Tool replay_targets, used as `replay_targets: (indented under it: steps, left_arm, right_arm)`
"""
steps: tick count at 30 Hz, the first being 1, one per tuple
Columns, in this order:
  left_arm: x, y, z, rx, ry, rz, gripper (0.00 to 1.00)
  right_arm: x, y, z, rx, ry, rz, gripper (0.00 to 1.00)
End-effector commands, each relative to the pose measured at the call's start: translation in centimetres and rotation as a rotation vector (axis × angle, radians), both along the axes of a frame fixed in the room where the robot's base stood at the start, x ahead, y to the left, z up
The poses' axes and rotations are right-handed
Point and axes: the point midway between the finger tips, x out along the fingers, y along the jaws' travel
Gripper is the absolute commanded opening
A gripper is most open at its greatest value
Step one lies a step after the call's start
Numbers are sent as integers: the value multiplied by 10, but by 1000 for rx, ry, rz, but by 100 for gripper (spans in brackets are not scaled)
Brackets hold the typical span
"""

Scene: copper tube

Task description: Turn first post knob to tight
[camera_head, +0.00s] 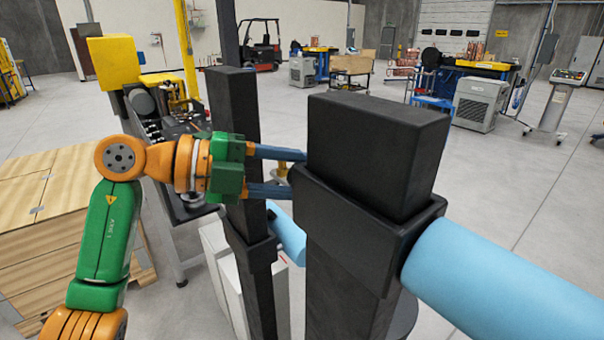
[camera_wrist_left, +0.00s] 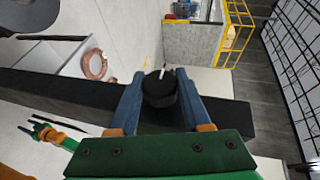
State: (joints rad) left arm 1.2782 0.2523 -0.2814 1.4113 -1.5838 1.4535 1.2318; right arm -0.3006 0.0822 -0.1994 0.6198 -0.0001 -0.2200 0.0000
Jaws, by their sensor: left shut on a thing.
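A tall black post (camera_head: 375,160) with a wider black collar stands close in the head view. A thinner black post (camera_head: 232,110) stands to its left. My left gripper (camera_head: 296,173) reaches across in front of the thinner post, its two blue fingers pointing at the near post's left side. In the left wrist view the fingers are shut on a round black knob (camera_wrist_left: 159,89), one finger on each side, with a black post (camera_wrist_left: 60,95) behind it. The knob is hidden in the head view. A green and orange arm end, likely my right gripper (camera_wrist_left: 30,122), shows small in the wrist view.
A light blue cylinder (camera_head: 500,285) juts right from the near post. Wooden crates (camera_head: 60,215) stand at the left. A machine (camera_head: 180,125) stands behind the left arm. Open grey floor (camera_head: 540,190) lies to the right.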

Motion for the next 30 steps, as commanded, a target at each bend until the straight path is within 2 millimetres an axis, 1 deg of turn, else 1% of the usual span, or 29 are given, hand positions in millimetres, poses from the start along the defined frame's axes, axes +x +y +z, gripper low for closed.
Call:
replay_targets:
  steps: [4,8,14,21,30]
  left_arm:
    - [-1,0,-1,-7,-4,-2,0]
    - [0,0,-4,-37,-27,-2,0]
    - [0,0,-8,-137,-98,0,0]
    - [0,0,-7,-284,-203,-1,0]
    - [0,0,-2,-430,-309,-1,0]
  right_arm:
    - [0,1,-3,1,-1,0,45]
    - [0,2,-13,2,-1,-1,45]
    - [0,3,-40,4,-1,-1,45]
    - [0,3,-70,4,-1,-1,45]
    - [1,2,-93,4,-1,-1,45]
